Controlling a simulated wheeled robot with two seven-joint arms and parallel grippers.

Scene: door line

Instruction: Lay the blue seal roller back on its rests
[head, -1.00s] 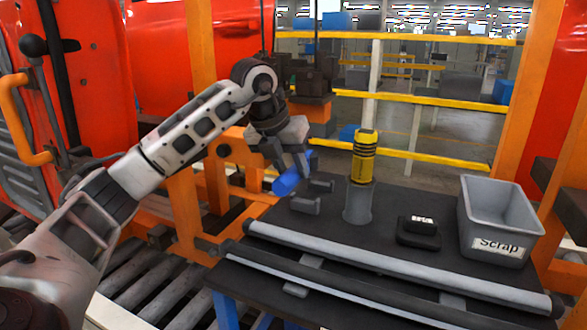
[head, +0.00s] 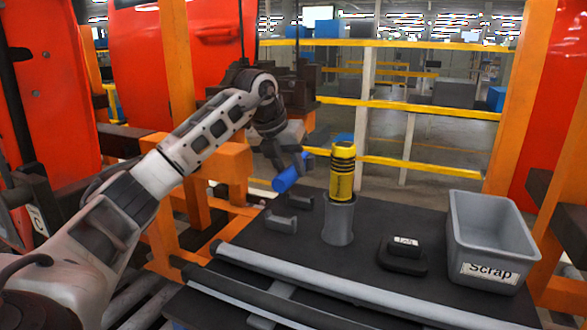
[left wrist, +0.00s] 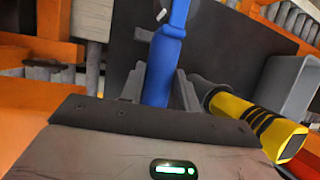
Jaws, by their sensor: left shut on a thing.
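The blue seal roller (head: 287,180) is held in the jaws of my left gripper (head: 290,163), in the air above the dark bench. It hangs tilted in the head view, its near end low and left. In the left wrist view the blue roller (left wrist: 165,65) runs up between the two fingers of my left gripper (left wrist: 160,88), which hides part of it. Two small grey rests stand on the bench below the roller: a near rest (head: 281,222) and a far rest (head: 301,202). The roller is apart from both. My right gripper is out of view.
A yellow-and-black tool (head: 342,172) stands upright in a grey holder (head: 338,222) just right of the rests. A black device (head: 402,258), a grey Scrap bin (head: 490,240) and long grey bars (head: 320,284) occupy the bench. Orange frame posts stand behind.

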